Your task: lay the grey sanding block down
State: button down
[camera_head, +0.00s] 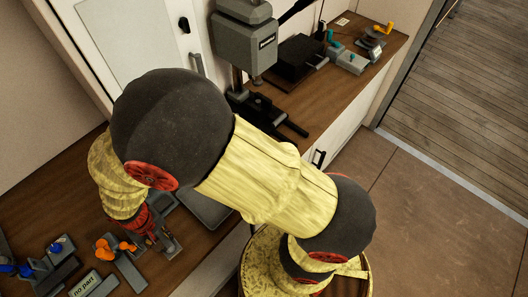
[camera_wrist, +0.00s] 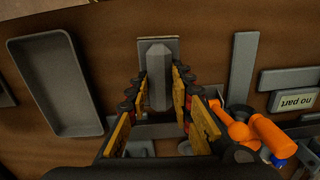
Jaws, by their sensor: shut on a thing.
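The grey sanding block (camera_wrist: 158,62) is between my fingertips in the wrist view, a long grey piece with a pointed far end. My gripper (camera_wrist: 159,78) is shut on it, with a finger along each side. Beyond and partly under the block, a flat grey plate (camera_wrist: 172,43) shows on the brown bench top. I cannot tell whether the block touches the plate. In the head view my gripper (camera_head: 158,240) is low over the bench at lower left, beside small grey pieces, and the block is hard to make out there.
An empty grey tray (camera_wrist: 58,88) lies left of my gripper in the wrist view. To the right are a grey bar (camera_wrist: 243,68), an orange clamp (camera_wrist: 272,135) and a "no part" plate (camera_wrist: 292,102). A grey bench machine (camera_head: 245,45) stands farther back. Brown bench shows between them.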

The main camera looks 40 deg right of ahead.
jog(key=shift+f+b, duration=1.35)
jog(key=shift+f, duration=0.7)
jog(key=c, duration=1.6)
grip_release()
jog(key=shift+o, duration=0.5)
jog(key=shift+r, duration=0.15)
notch_tip(320, 180, up, 12)
jog(key=shift+w+d+f, duration=0.1)
jog(key=shift+w+d, duration=0.05)
